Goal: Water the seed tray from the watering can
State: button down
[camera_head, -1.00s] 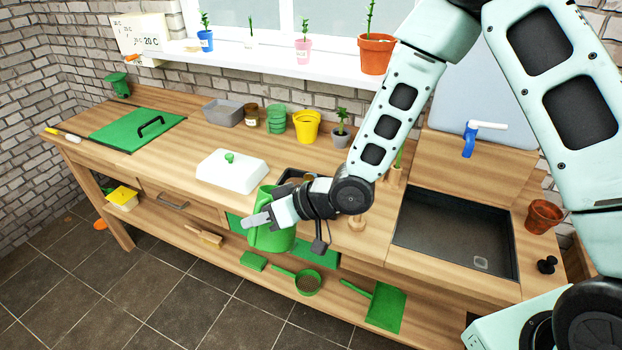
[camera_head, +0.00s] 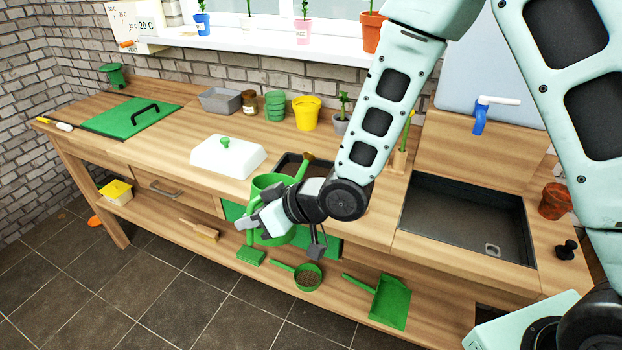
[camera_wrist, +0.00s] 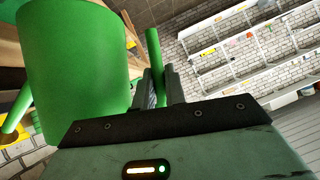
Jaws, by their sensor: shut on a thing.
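My gripper (camera_head: 252,224) is shut on the handle of the green watering can (camera_head: 270,184). The can is held at the front edge of the bench, with its spout and brown rose pointing up and right. The rose shows over the dark seed tray (camera_head: 285,164), which sits on the bench behind the can. The can and my arm partly hide the tray, and I cannot see water. In the wrist view, the can's body (camera_wrist: 75,60) fills the left, and its green handle (camera_wrist: 154,55) runs between my fingers (camera_wrist: 161,88).
A white lid with a green knob (camera_head: 228,157) lies left of the tray. A yellow pot (camera_head: 306,113) and a small potted plant (camera_head: 341,122) stand behind. A sink (camera_head: 468,222) is at the right. The lower shelf holds a green sieve (camera_head: 308,275) and dustpan (camera_head: 389,302).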

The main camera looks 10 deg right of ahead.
jog(key=shift+s+a+f+n+h+b, duration=0.15)
jog(key=shift+f+n+h+b, duration=0.15)
jog(key=shift+f+b, duration=0.6)
jog(key=f+n+t+b, duration=0.1)
jog(key=b, duration=0.1)
jog(key=shift+f+h+b, duration=0.3)
jog(key=shift+f+b, duration=0.05)
jog(key=shift+f, duration=0.05)
jog(key=shift+t, duration=0.3)
jog(key=shift+w+d+r+p, duration=0.15)
jog(key=shift+r+p, duration=0.65)
jog(key=shift+r, duration=0.4)
jog(key=shift+w+d+r+p, duration=0.1)
jog(key=shift+r+p, duration=0.7)
jog(key=shift+r, duration=0.35)
